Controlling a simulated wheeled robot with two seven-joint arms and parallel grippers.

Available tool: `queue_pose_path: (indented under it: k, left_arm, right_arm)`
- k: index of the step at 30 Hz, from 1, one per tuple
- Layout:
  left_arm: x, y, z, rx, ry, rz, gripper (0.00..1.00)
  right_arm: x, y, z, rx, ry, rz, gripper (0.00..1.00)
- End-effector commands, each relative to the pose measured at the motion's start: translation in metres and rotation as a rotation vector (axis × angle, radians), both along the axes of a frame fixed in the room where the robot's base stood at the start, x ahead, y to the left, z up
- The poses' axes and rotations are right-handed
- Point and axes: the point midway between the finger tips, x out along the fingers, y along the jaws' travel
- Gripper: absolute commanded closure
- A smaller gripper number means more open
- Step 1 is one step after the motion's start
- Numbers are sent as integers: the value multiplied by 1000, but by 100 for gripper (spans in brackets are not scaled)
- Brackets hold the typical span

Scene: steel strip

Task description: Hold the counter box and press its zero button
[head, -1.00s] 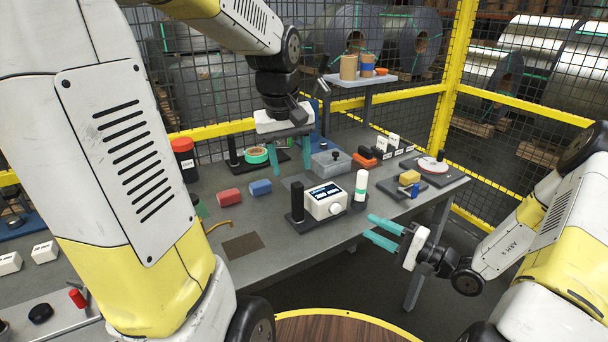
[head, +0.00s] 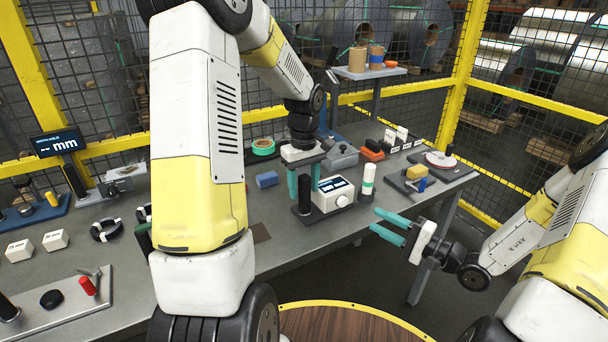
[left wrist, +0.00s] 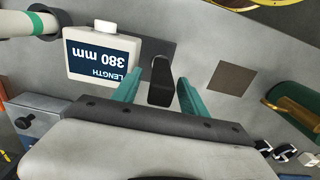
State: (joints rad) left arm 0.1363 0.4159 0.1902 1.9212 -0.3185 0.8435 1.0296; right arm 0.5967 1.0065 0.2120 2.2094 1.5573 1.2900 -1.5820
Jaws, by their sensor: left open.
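The counter box (head: 330,197) is white with a dark display and a round white knob or button (head: 342,201) on its front. It stands on a dark base plate between a black post (head: 304,197) and a white-and-green cylinder (head: 368,180). In the left wrist view the box (left wrist: 88,68) appears upside down, reading "LENGTH 380 mm". My left gripper (head: 305,188) is open above the base, its teal fingers on either side of the black post, left of the box. The post (left wrist: 160,82) shows between the fingertips in the wrist view; contact is unclear. My right gripper (head: 388,228) is open and empty off the table's front edge.
A disc stand (head: 440,161) is at the right. Yellow-framed mesh fencing closes off the back.

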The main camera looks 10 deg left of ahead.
Motion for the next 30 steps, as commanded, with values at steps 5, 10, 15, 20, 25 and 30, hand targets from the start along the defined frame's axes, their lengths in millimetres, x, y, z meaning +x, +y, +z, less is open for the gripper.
queue_pose_path:
  k: [5, 10, 15, 20, 25, 30]
  left_arm:
    - [-1, 0, -20, 1, 2, 0, 49]
    - [0, 0, -26, 0, -1, -1, 49]
    - [0, 0, -26, 0, -1, 0, 49]
    - [0, 0, -26, 0, -1, 0, 73]
    - [0, 0, -26, 0, -1, 0, 100]
    - [0, 0, -25, 0, -1, 0, 100]
  right_arm:
    - [0, 0, 0, 0, 0, 0, 64]
    - [0, 0, 0, 0, 0, 0, 64]
    - [0, 0, 0, 0, 0, 0, 64]
    - [0, 0, 0, 0, 0, 0, 64]
    - [0, 0, 0, 0, 0, 0, 64]
    - [0, 0, 0, 0, 0, 0, 64]
